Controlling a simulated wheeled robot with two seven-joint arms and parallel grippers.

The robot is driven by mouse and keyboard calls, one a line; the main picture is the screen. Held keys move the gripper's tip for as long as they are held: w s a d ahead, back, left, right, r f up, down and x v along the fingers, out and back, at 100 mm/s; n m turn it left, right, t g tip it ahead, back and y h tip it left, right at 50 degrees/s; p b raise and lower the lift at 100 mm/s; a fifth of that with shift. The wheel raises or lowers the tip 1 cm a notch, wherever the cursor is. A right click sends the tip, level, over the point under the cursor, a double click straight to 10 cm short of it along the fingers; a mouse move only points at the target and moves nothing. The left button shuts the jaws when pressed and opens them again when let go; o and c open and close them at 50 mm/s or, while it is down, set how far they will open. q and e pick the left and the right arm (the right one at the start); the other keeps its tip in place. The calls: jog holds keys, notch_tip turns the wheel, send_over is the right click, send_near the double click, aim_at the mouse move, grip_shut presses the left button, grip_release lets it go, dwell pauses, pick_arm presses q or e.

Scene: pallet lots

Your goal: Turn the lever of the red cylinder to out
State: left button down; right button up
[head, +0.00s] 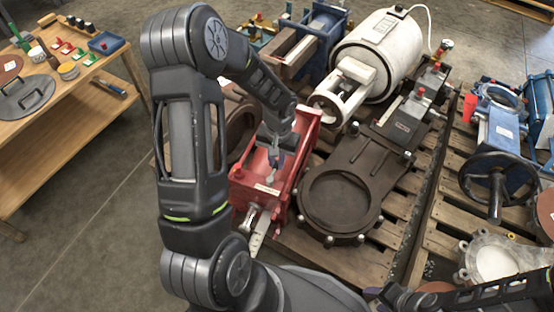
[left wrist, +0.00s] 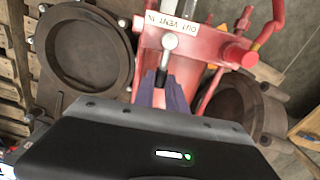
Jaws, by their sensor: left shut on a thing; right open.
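The red cylinder (head: 247,196) is a long red body on the pallet, left of the dark round-holed valve. My left gripper (head: 273,166) comes down over the cylinder. The knob lies just under the white OUT / VENT / IN label (left wrist: 180,20), nearest the space between OUT and VENT. My right gripper (head: 380,294) is open at the bottom edge, away from the cylinder and partly cut off.
The dark valve (head: 340,232) is close on the right. A white motor (head: 395,45) and a blue unit (head: 318,30) stand behind. A black handwheel (head: 497,180) is on the right pallet. A wooden table (head: 55,150) with small parts stands left; the floor between is clear.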

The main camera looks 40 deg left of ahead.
dwell(0.9)
pick_arm(q)
jog(key=a+n, duration=0.1)
jog(key=n, duration=0.2)
jog(key=s+a+n, duration=0.1)
jog(key=n, duration=0.1)
jog(key=shift+s+a+n, duration=0.2)
jog(key=shift+n, duration=0.2)
jog(key=shift+s+a+n+p, duration=0.2)
jog(key=shift+s+n+p, duration=0.1)
jog(key=shift+n, duration=0.3)
jog(key=shift+s+a+n+p, duration=0.15)
jog(key=shift+a+n+p, duration=0.1)
jog(key=shift+n, duration=0.35)
jog(key=c, duration=1.4)
grip_release()
jog(key=shift+o, duration=0.2)
jog(key=shift+r, duration=0.1)
